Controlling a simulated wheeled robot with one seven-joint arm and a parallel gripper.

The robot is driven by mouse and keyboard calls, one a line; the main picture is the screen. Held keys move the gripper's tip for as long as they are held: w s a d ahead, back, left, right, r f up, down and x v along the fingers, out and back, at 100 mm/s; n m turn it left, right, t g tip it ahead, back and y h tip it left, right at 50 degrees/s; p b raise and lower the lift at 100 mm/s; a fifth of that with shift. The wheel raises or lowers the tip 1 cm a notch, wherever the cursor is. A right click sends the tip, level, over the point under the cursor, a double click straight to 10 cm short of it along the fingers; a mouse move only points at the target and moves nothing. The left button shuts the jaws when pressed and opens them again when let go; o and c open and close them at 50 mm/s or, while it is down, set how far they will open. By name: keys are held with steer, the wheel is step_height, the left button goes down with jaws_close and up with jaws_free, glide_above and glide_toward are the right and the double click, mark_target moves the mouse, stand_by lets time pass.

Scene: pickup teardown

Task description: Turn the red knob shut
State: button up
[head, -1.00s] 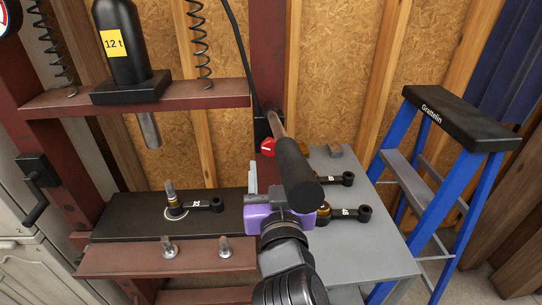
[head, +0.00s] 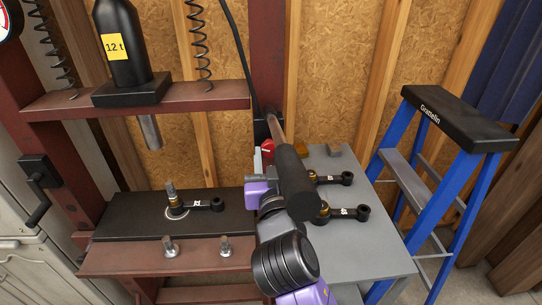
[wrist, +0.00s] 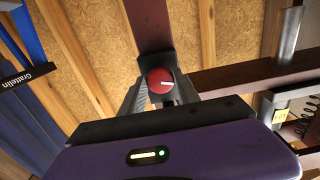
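The red knob (head: 267,146) with a white mark is on the dark red post of the press, partly hidden by the black lever grip in the head view. In the wrist view the knob (wrist: 160,80) sits at the fingertips, its white mark nearly level. My purple gripper (head: 259,160) is just below and in front of the knob. In the wrist view my gripper (wrist: 161,92) has one grey finger on each side of the knob, spread apart. I cannot tell whether the fingers touch it.
The black lever grip (head: 294,182) reaches out close over my wrist. A grey table (head: 370,255) with black links is at the right. The press's black plate (head: 130,215) is at the left. A blue stepladder (head: 455,120) stands at the far right.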

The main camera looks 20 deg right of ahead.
steer(key=shift+f+m+b, duration=0.15)
steer(key=shift+m+b, duration=0.25)
steer(key=shift+b, duration=0.25)
jaws_close()
steer(key=shift+f+m+b, duration=0.1)
steer(key=shift+m+b, duration=0.5)
steer(key=shift+b, duration=0.3)
steer(key=m+b, duration=0.4)
steer(key=b, duration=0.1)
steer(key=shift+a, duration=0.1)
steer(key=m+b, duration=0.3)
steer(key=m, duration=0.1)
steer(key=shift+m+b, duration=0.4)
steer(key=shift+r+m+b, duration=0.2)
steer(key=shift+m+b, duration=0.95)
steer(key=shift+m, duration=0.25)
steer(key=o, duration=1.2)
jaws_free()
steer(key=shift+r, duration=0.1)
